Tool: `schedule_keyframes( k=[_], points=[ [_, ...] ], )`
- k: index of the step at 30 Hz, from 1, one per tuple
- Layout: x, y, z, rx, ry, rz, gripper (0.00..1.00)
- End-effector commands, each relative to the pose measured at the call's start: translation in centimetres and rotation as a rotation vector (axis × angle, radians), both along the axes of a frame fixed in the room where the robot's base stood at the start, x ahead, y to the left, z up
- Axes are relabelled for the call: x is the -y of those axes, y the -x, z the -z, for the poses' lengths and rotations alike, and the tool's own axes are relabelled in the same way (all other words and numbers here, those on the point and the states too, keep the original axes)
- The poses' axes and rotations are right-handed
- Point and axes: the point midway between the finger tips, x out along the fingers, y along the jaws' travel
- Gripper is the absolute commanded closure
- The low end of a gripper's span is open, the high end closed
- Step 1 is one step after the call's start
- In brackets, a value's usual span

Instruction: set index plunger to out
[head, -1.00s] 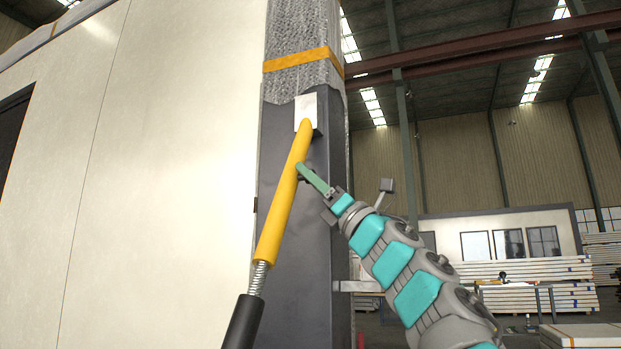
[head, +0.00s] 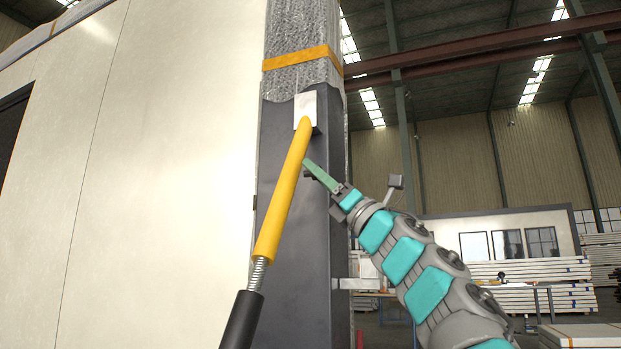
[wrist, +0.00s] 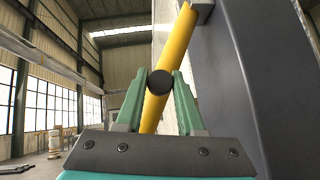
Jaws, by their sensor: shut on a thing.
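The index plunger shows as a dark round knob (wrist: 159,82) in the wrist view, in front of a yellow bar (wrist: 170,67). My gripper (wrist: 158,78) is shut on the knob, one green finger on each side. In the head view my gripper (head: 307,164) is just right of the yellow bar (head: 285,190), with a small gap between fingertip and bar. The plunger's stem is hidden behind the knob and fingers. A small dark part shows by the fingertip in the head view; how far out the plunger is, I cannot tell.
The yellow bar runs from a pale plate (head: 306,104) on the dark grey post (head: 300,270) down to a spring (head: 259,274) and black sleeve (head: 242,320). A large cream wall panel (head: 160,150) stands left. Open hall lies right.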

Motion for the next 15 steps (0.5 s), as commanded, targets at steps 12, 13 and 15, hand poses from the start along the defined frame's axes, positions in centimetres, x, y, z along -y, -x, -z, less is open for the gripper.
schedule_keyframes(
  k=[12,13,15],
  points=[
    [0.07,-0.06,0.03,0.000,-0.001,0.001,0.37],
    [0.05,-0.05,0.03,0.000,0.000,0.000,0.34],
    [0.04,-0.04,0.02,0.000,0.000,0.000,0.32]
  ],
)
